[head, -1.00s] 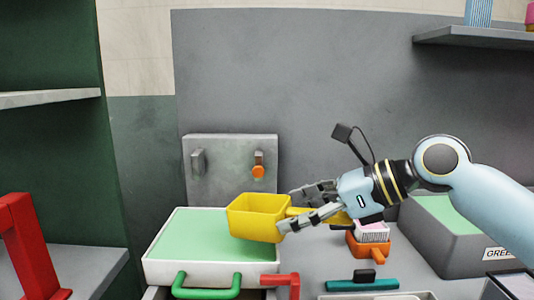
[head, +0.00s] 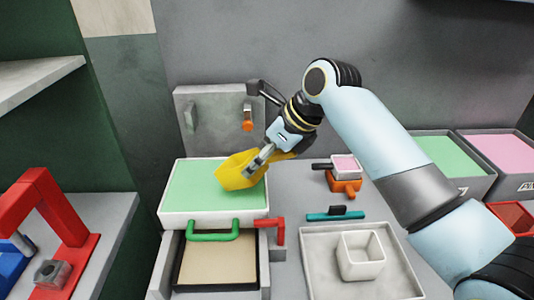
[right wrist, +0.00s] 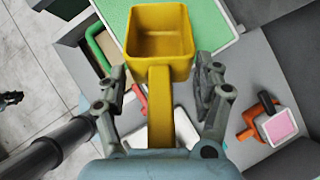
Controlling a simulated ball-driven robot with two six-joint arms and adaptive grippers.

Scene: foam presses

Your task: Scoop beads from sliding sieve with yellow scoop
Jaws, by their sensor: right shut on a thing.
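The yellow scoop (head: 236,170) is in my right gripper (head: 259,161), which is shut on its handle. The scoop is tilted over the white sieve box (head: 215,219) filled with a flat green surface of beads (head: 200,187). In the right wrist view the scoop (right wrist: 160,62) has an empty-looking cup, and its handle runs between the fingers of the gripper (right wrist: 163,92). Whether the scoop touches the green surface I cannot tell. The sieve has a green handle (head: 213,236) at its front. My left gripper is not in view.
An open drawer (head: 218,262) lies below the sieve, with a red lever (head: 279,232) beside it. A white cup (head: 361,258) stands in a grey tray (head: 313,284). A teal tool (head: 335,214) and an orange-based pink box (head: 345,171) lie behind. A red press (head: 50,210) stands left.

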